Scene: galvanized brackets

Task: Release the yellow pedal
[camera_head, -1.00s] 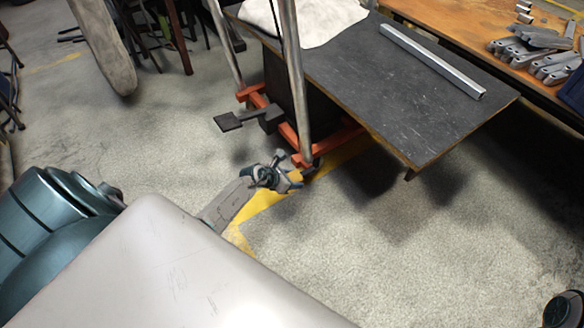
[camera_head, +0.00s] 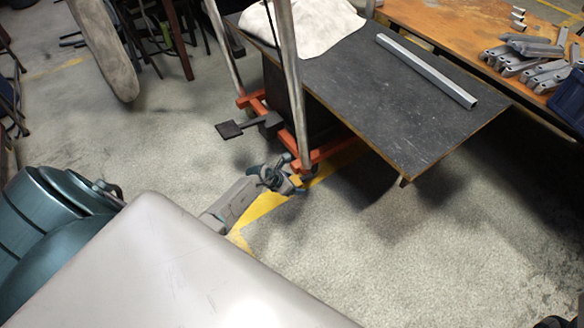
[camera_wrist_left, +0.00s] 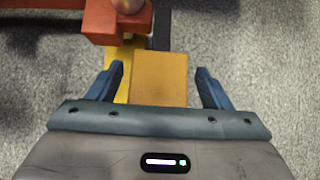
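The yellow pedal (camera_wrist_left: 159,77) shows in the left wrist view as a flat yellow-orange block. It lies between the two blue fingers of my left gripper (camera_wrist_left: 160,84), with a gap visible on each side. In the head view my left gripper (camera_head: 283,181) is low, at the foot of the orange-framed lift cart (camera_head: 318,151). I cannot pick out the yellow pedal in the head view. A dark pedal (camera_head: 230,130) sticks out to the left of the cart's frame. My right gripper is not in view.
The cart's dark tabletop (camera_head: 400,115) carries a white cloth (camera_head: 310,22) and a metal bar (camera_head: 428,70). An orange-brown table (camera_head: 440,30) with several grey brackets (camera_head: 525,60) stands at the upper right. Yellow floor tape (camera_head: 262,205) runs beneath my gripper. The floor at lower right is open.

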